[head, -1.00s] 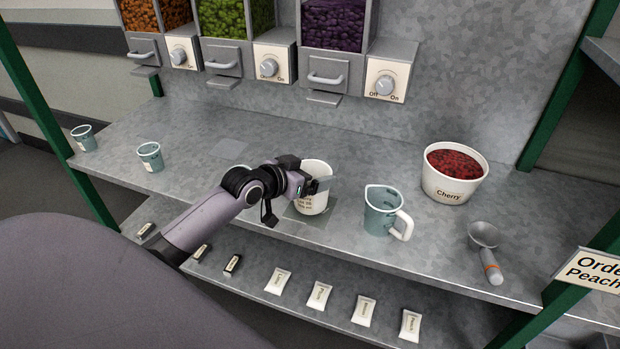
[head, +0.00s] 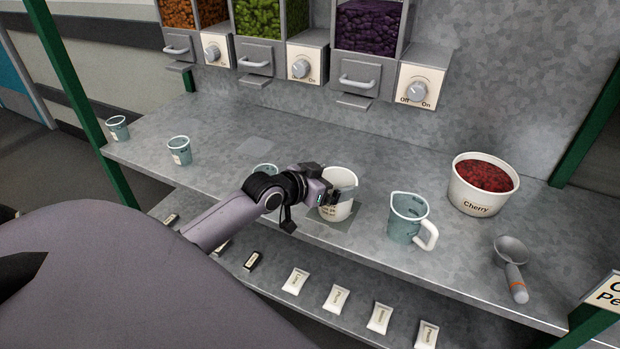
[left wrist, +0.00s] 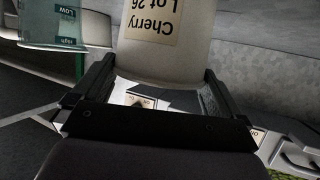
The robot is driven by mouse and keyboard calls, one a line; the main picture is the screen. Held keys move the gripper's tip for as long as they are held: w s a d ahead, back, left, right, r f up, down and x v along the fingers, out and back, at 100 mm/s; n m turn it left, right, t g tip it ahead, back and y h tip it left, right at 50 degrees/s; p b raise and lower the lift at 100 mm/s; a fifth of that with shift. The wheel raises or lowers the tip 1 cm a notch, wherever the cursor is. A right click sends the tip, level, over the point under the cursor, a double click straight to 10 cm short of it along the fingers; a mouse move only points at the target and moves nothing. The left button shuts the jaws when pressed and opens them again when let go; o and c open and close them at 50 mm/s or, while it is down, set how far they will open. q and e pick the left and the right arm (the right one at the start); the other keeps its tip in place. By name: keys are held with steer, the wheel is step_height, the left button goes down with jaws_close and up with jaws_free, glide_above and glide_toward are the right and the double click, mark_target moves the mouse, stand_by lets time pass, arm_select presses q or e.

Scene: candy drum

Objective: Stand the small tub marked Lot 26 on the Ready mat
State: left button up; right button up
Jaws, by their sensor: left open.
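The small white tub (head: 343,209) stands upright on a dark grey-green mat (head: 345,222) on the metal counter; no writing on the mat is legible. In the left wrist view the tub (left wrist: 150,62) shows its label, "Cherry Lot 26", upside down. My left gripper (head: 335,195) is open at the tub's left side in the head view. My right gripper is not in view.
A teal jug (head: 405,228) stands right of the tub. A larger Cherry tub (head: 482,185) and a scoop (head: 512,265) are farther right. Teal cups stand left (head: 179,151), one (head: 265,169) partly behind my gripper. Packets lie on the lower shelf.

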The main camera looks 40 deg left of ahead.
arm_select(q)
steer(key=p+v, duration=0.1)
steer(key=v, duration=0.9)
steer(key=s+d+f+g, duration=0.3)
steer(key=s+d+f, duration=1.2)
steer(key=f, duration=0.4)
steer(key=shift+s+d+m, duration=0.3)
steer(key=shift+s+d, duration=0.05)
steer(key=shift+d, duration=0.2)
step_height(320, 180, up, 4)
steer(key=p, duration=0.3)
steer(key=shift+p, duration=0.4)
